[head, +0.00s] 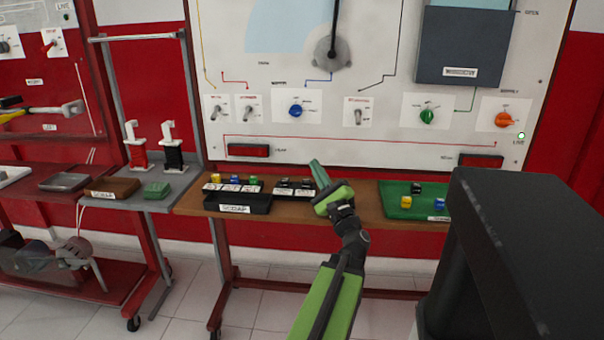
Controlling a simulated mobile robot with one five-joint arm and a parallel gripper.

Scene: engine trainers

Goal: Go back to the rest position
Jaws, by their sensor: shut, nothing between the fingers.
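My gripper (319,172) is at the end of my green arm, in the middle of the head view. Its fingers point up and to the left, closed together with nothing held. It appears in front of the wooden bench (365,201), between the small parts on the left and the green mat on the right. I cannot tell how far it is from the bench top.
A black scrap tray (238,207) and small coloured parts (234,180) sit left of my gripper. A green mat (400,211) with small blocks lies to the right. The white panel (290,90) with knobs stands behind. A grey cart (170,200) is at left.

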